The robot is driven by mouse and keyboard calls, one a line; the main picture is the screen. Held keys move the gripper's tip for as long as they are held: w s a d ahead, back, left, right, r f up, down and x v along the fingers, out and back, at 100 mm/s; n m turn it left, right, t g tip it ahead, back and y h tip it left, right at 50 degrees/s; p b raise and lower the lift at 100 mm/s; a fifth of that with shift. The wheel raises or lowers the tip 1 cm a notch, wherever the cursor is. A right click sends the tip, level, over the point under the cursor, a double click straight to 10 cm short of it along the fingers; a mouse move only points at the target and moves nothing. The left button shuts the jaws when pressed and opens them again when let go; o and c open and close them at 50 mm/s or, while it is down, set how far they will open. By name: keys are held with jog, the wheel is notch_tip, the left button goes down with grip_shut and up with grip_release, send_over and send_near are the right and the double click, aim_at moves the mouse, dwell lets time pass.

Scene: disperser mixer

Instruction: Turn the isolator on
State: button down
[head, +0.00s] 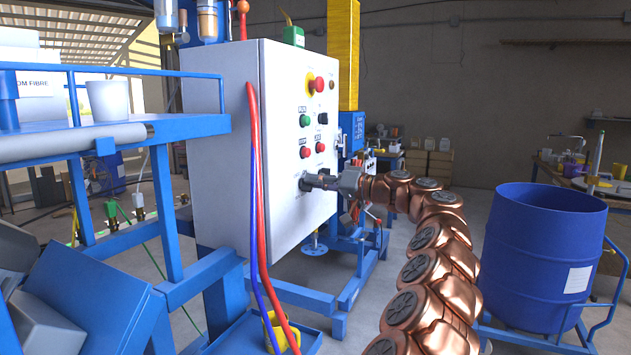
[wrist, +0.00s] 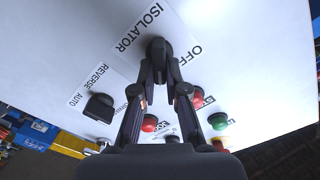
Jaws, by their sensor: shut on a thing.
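The isolator knob (wrist: 157,46) is black and sits on the white panel beside the labels ISOLATOR and OFF. In the head view the isolator knob (head: 303,185) is low on the front of the white control cabinet (head: 290,215). My gripper (wrist: 160,68) is shut on the isolator knob, one finger on each side. In the head view my gripper (head: 318,181) reaches the panel from the right, at the end of my copper-coloured arm. The fingers hide part of the knob, and I cannot tell its exact setting.
Above the knob are an emergency stop (head: 316,85), a green button (head: 305,120), red buttons (head: 305,152) and a black selector (head: 322,118). Red and blue hoses (head: 258,200) hang along the cabinet edge. A blue drum (head: 545,255) stands right of my arm.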

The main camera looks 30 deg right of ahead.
jog(key=c, duration=1.2)
grip_release()
jog(key=shift+s, duration=0.1)
jog(key=v, duration=1.2)
